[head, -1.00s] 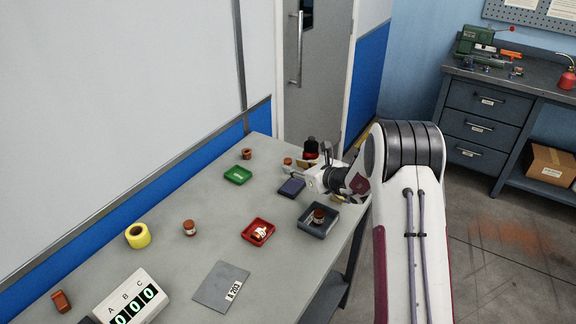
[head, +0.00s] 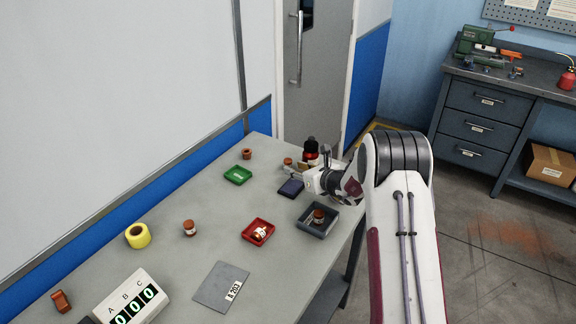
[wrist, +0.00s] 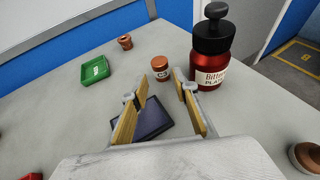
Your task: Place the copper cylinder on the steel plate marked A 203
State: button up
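The steel plate (head: 212,290) marked A 203 lies flat and bare at the front of the bench in the head view. A short copper cylinder with a pale label (wrist: 160,72) stands upright beyond my gripper (wrist: 160,83) in the wrist view. It also shows in the head view (head: 288,161), near the red bottle. My gripper is open, its two tan-padded fingers apart with nothing between them. The cylinder is ahead of the fingertips, roughly in line with the gap. Another copper piece (wrist: 124,41) stands farther back. A labelled copper piece (head: 190,229) stands mid-bench.
A dark red bottle with a black stopper (wrist: 210,75) stands close right of the cylinder. A dark blue pad (wrist: 150,122) lies under the fingers. A green tray (head: 238,181), red tray (head: 246,240), grey tray (head: 335,211), yellow roll (head: 137,236) and counter (head: 105,297) occupy the bench.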

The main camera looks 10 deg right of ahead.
aim_at(291, 164)
jog(key=shift+w+a+f, duration=0.1)
jog(key=shift+w, duration=0.2)
jog(key=shift+w, duration=0.1)
jog(key=shift+r+x, duration=0.15)
jog(key=shift+x, duration=0.55)
jog(key=shift+r+x, duration=0.15)
jog(key=shift+x, duration=1.8)
jog(key=shift+r, duration=0.1)
grip_shut()
